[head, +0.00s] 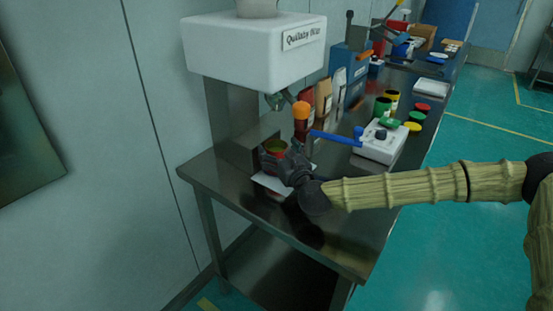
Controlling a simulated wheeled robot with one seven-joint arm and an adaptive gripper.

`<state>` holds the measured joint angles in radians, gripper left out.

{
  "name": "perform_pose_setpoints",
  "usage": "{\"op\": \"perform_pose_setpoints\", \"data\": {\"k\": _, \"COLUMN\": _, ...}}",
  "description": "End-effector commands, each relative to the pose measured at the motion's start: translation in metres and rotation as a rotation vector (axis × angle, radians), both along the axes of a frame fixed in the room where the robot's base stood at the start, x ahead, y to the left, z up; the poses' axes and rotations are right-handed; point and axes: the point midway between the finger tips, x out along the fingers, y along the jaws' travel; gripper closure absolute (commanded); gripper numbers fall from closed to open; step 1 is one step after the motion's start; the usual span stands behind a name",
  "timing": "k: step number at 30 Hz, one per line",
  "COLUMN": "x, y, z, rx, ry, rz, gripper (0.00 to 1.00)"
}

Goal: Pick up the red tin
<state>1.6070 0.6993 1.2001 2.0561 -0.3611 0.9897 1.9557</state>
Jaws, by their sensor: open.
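The red tin (276,147) stands near the left end of the steel bench, below the white machine. Its open top and greenish inside show; most of its side is hidden by my gripper. My gripper (280,160) is open, with its dark fingers close around the tin on both sides. Whether the fingers touch it I cannot tell. A white sheet or plate (269,183) shows below the gripper.
The white machine (253,50) overhangs the tin, with a spout (276,101) above it. Several cans, lids (423,107) and bags stand farther back. The bench's front edge is clear.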

Motion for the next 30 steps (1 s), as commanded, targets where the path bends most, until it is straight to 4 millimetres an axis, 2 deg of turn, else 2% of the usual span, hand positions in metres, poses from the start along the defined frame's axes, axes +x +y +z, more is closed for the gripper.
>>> {"op": "perform_pose_setpoints", "data": {"k": 6, "x": 0.000, "y": 0.000, "z": 0.000, "rx": 0.000, "ry": 0.000, "rz": 0.000, "gripper": 0.15}}
{"op": "perform_pose_setpoints", "data": {"k": 14, "x": 0.000, "y": 0.000, "z": 0.000, "rx": 0.000, "ry": 0.000, "rz": 0.000, "gripper": 0.62}}
{"op": "perform_pose_setpoints", "data": {"k": 17, "x": 0.000, "y": 0.000, "z": 0.000, "rx": 0.000, "ry": 0.000, "rz": 0.000, "gripper": 0.71}}
{"op": "perform_pose_setpoints", "data": {"k": 25, "x": 0.000, "y": 0.000, "z": 0.003, "rx": 0.000, "ry": -0.001, "rz": 0.000, "gripper": 0.71}}
{"op": "perform_pose_setpoints", "data": {"k": 30, "x": 0.000, "y": 0.000, "z": 0.019, "rx": 0.000, "ry": -0.003, "rz": 0.000, "gripper": 0.71}}
